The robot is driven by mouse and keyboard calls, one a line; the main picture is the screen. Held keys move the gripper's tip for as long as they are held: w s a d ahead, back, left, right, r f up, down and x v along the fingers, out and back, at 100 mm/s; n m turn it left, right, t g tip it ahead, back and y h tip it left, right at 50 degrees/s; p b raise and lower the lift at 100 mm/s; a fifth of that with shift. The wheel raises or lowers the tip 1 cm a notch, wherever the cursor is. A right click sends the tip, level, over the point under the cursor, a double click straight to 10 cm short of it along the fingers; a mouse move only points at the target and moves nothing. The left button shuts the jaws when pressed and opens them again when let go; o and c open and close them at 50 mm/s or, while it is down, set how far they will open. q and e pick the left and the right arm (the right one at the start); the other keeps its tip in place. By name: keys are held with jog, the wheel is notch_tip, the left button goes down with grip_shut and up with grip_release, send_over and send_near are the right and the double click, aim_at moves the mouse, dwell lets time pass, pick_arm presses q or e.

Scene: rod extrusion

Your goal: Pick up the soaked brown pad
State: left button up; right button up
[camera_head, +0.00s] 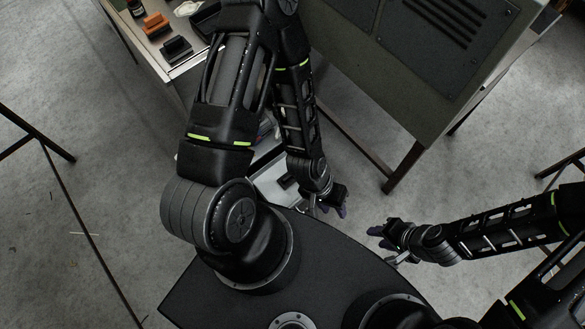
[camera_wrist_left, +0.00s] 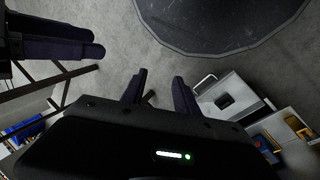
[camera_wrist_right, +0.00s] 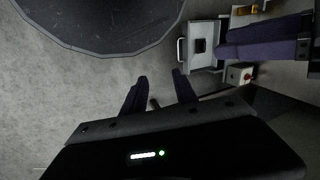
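An orange-brown block-shaped pad (camera_head: 156,24) lies on the bench top at the upper left of the head view. A similar black pad (camera_head: 176,48) lies just in front of it. I cannot tell from the picture whether either is wet. My left gripper (camera_head: 328,207) is far from both, low near the middle of the head view. In the left wrist view its fingers (camera_wrist_left: 158,92) stand apart with nothing between them. My right gripper (camera_head: 392,244) is to the right of the left one. In the right wrist view its fingers (camera_wrist_right: 160,90) are also apart and empty.
A bench (camera_head: 130,38) with a dark bottle (camera_head: 136,8) stands at the upper left, partly hidden by my left arm. An open drawer (camera_wrist_right: 187,58) holds a small black item (camera_wrist_right: 200,45). A grey machine cabinet (camera_head: 375,85) stands at the upper right. Bare floor is around.

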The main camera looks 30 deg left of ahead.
pick_arm(q)
jog(key=shift+o, duration=0.4)
jog(key=n+y+b, duration=0.4)
jog(key=n+b, duration=2.5)
jog(key=n, duration=0.1)
send_over(287, 176)
jog(key=shift+g, duration=0.4)
jog(key=f, duration=3.3)
jog(key=shift+s+d+f, duration=0.2)
jog(key=shift+d+f, duration=0.1)
jog(key=shift+d, duration=0.1)
jog(key=shift+w+a+n, duration=0.1)
jog(key=shift+a+n, duration=0.1)
jog(key=shift+n, duration=0.2)
jog(key=shift+r, duration=0.15)
pick_arm(e)
notch_tip(287, 176, down, 29)
jog(key=w+d, duration=0.1)
jog(key=w, duration=0.1)
jog(key=shift+d, duration=0.4)
jog(key=shift+f, duration=0.15)
pick_arm(q)
jog(key=shift+f+b, duration=0.65)
jog(key=shift+f, duration=0.65)
pick_arm(e)
jog(key=shift+f+t, duration=0.3)
jog(key=shift+f, duration=0.25)
